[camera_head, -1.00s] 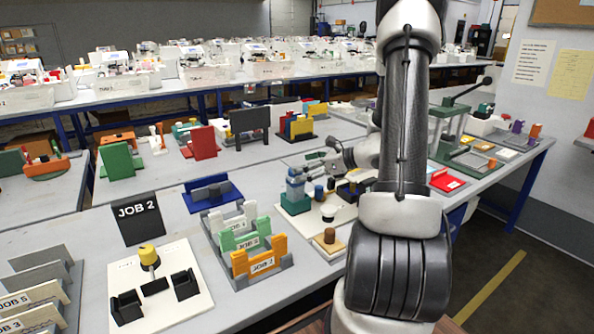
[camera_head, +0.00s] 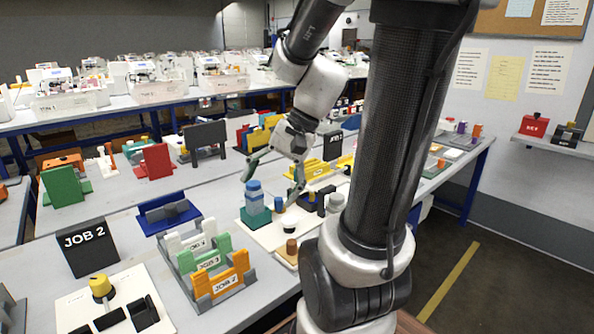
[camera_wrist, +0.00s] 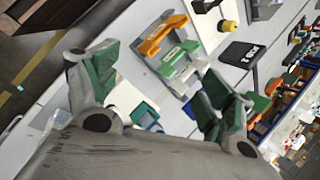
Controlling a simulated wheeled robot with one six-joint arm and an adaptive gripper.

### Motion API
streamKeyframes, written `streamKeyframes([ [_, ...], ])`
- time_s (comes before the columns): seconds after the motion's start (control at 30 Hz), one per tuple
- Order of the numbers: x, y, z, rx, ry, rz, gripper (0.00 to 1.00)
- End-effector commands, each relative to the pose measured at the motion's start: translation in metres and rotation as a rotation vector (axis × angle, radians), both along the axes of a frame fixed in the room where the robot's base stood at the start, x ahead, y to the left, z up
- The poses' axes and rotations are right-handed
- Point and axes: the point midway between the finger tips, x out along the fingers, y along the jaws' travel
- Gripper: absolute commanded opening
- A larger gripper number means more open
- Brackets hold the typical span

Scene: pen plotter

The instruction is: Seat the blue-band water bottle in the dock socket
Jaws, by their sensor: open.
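The water bottle (camera_head: 254,197), translucent blue with a darker blue band and a blue cap, stands upright at the teal dock socket (camera_head: 256,219) on a white board in the head view. Its lower end is hidden by the socket, so I cannot tell how deep it sits. My gripper (camera_head: 272,179) is open and empty, above and just to the right of the bottle, fingers pointing down. Its left finger is near the cap, apparently apart from it. In the wrist view, my gripper (camera_wrist: 160,98) shows two spread green-padded fingers with nothing clamped between them.
Right of the bottle on the white board (camera_head: 273,236) are a small blue cylinder (camera_head: 279,204), a black-and-white cup (camera_head: 289,223) and a brown knob (camera_head: 291,247). JOB card racks (camera_head: 212,262) stand in front left. A blue holder (camera_head: 168,213) is further left.

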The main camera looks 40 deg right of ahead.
Motion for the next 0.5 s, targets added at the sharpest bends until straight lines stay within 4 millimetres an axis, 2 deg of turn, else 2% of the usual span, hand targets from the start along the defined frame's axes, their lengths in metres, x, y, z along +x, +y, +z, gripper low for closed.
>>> streamKeyframes([
  [0.03,-0.017,0.004,0.009,-0.113,-0.062,0.143,0.82],
  [0.1,-0.035,0.000,0.019,-0.261,-0.136,0.325,0.82],
  [0.2,-0.051,-0.009,0.031,-0.438,-0.230,0.534,0.82],
  [0.33,-0.060,-0.018,0.043,-0.591,-0.315,0.704,0.82],
  [0.5,-0.063,-0.023,0.049,-0.663,-0.351,0.778,0.82],
])
